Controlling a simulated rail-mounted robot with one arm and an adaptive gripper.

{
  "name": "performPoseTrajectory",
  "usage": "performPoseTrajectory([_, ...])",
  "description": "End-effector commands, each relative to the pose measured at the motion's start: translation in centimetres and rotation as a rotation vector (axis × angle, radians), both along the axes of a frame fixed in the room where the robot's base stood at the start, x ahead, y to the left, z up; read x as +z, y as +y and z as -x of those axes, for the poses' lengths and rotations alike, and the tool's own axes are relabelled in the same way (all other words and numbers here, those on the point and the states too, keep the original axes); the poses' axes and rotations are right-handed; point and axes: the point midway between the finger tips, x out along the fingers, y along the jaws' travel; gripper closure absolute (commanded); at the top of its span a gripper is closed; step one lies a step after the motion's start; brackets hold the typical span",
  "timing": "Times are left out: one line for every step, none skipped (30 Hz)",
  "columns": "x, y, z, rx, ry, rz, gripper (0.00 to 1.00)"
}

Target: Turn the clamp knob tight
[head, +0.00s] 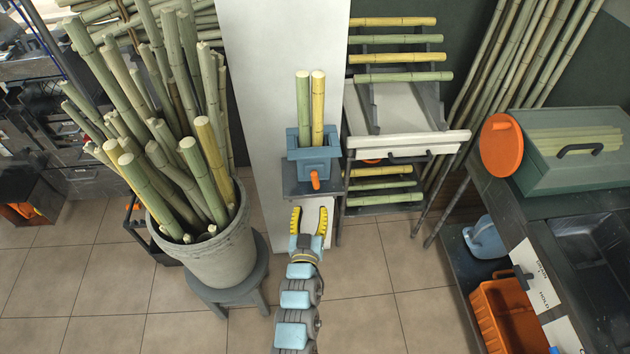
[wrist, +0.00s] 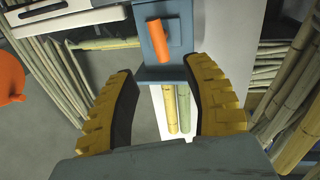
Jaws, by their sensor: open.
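The orange clamp knob (head: 315,181) sticks out from the front of the blue-grey clamp (head: 318,160). Two cane pieces, one green (head: 303,105) and one yellow (head: 318,105), stand upright in the clamp. My gripper (head: 309,215) is open and empty, just below the knob in the head view. Its yellow-padded fingers point toward the clamp. In the wrist view the knob (wrist: 159,42) appears ahead, between and slightly beyond the fingertips (wrist: 159,66), slightly tilted. Neither finger appears to touch it. The wrist view is upside down relative to the head view.
A grey bucket of canes (head: 215,245) stands on a stool at left. A rack (head: 400,145) with canes is right of the clamp. A counter at right holds a green box (head: 580,165) and an orange disc (head: 501,145). The tiled floor between is clear.

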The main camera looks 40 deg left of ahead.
Motion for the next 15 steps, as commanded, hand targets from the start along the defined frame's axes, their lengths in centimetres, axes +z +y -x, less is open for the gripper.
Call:
performPoseTrajectory([0.0, 0.4, -0.5, 0.0, -0.002, -0.002, 0.5])
performPoseTrajectory([0.1, 0.6, -0.8, 0.0, -0.003, -0.001, 0.5])
performPoseTrajectory([0.1, 0.9, -1.2, 0.0, -0.004, -0.002, 0.5])
performPoseTrajectory([0.1, 1.1, -1.5, 0.0, -0.004, -0.002, 0.5])
performPoseTrajectory([0.1, 1.3, -1.8, 0.0, -0.004, -0.002, 0.5])
performPoseTrajectory([0.0, 1.6, -2.1, 0.0, -0.002, 0.0, 0.5])
performPoseTrajectory([0.0, 1.8, -2.3, 0.0, -0.001, 0.0, 0.5])
performPoseTrajectory([-0.1, 1.9, -2.6, 0.001, 0.0, 0.001, 0.5])
performPoseTrajectory([-0.1, 2.2, -2.9, 0.001, 0.0, 0.001, 0.5])
performPoseTrajectory([-0.1, 2.4, -3.2, 0.001, -0.001, -0.001, 0.5])
performPoseTrajectory([0.0, 2.6, -3.5, 0.001, -0.002, -0.001, 0.5])
performPoseTrajectory([0.1, 2.9, -3.9, 0.0, -0.002, -0.002, 0.5])
performPoseTrajectory([0.1, 3.1, -4.2, 0.0, -0.003, -0.002, 0.5])
performPoseTrajectory([0.1, 3.3, -4.4, 0.0, -0.003, -0.002, 0.5])
performPoseTrajectory([0.1, 3.5, -4.7, 0.0, -0.002, -0.002, 0.5])
